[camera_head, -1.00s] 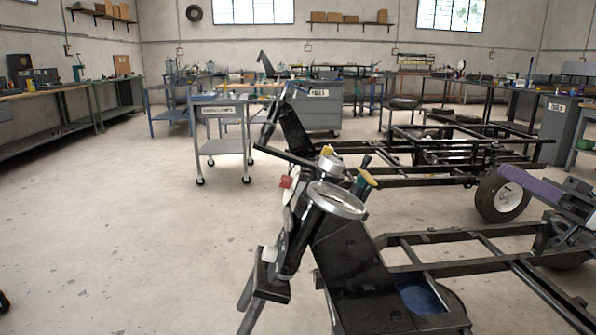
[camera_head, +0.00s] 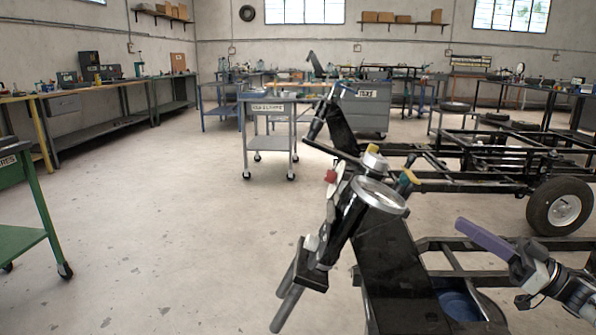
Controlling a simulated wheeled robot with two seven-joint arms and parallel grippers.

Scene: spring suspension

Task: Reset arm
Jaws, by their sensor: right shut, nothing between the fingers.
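My right arm comes in at the lower right edge. My right gripper (camera_head: 474,230) shows as a narrow purple piece pointing up and left, with a dark and grey wrist behind it. It is shut, with nothing seen held in it. It is in front of the near black vehicle frame (camera_head: 455,262), right of the black steering column with its silver-rimmed round part (camera_head: 380,195). I cannot tell how far it is from the frame. My left gripper is out of view.
A second black frame (camera_head: 450,186) with a wheel (camera_head: 560,206) stands behind. A grey cart (camera_head: 268,138) stands in the middle distance. A green cart (camera_head: 30,205) is at the left edge. Benches line the walls. The floor at left centre is clear.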

